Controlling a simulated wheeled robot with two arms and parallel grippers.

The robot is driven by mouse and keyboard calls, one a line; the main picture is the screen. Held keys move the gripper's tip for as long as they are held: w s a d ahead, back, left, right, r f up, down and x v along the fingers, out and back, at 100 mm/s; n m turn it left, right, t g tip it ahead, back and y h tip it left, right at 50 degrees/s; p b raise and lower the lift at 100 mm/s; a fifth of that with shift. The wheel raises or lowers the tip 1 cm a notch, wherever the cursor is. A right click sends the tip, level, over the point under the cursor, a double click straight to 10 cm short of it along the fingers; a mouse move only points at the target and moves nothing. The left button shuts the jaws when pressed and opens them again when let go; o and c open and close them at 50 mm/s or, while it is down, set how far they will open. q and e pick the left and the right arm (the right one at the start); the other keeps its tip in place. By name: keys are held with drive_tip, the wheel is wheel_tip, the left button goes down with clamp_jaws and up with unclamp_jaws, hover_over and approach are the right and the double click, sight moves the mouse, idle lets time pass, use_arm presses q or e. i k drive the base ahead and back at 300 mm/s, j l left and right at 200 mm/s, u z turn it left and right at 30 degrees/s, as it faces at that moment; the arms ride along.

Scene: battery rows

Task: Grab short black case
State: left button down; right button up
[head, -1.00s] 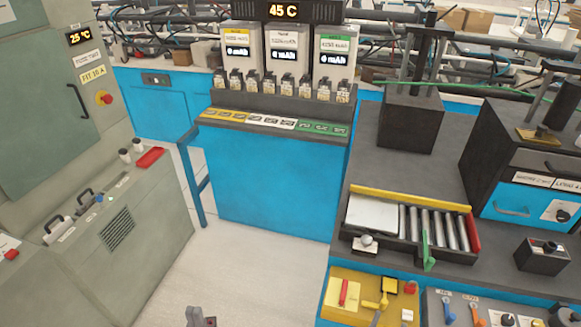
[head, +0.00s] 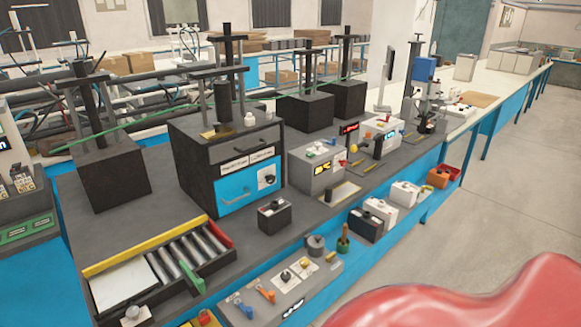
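Several black cases are in the head view, and I cannot tell which one is meant by the short one. A small low black case (head: 274,217) with knobs on top stands on the grey bench, in front of the blue-fronted drawer unit. Another small dark case (head: 366,225) stands further right at the bench's front edge, beside white ones. Larger black blocks with posts stand behind: one at the left (head: 100,175) and two further back (head: 305,110) (head: 346,97). Neither of my grippers is in view.
A roller tray (head: 150,245) with a yellow rim and a white plate is at the front left of the bench. A grey panel with levers (head: 280,290) lies at the front. Grey instruments (head: 318,168) stand mid-bench. Open floor (head: 500,210) lies to the right.

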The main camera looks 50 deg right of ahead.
sight(270, 224)
drive_tip(key=z, duration=1.5)
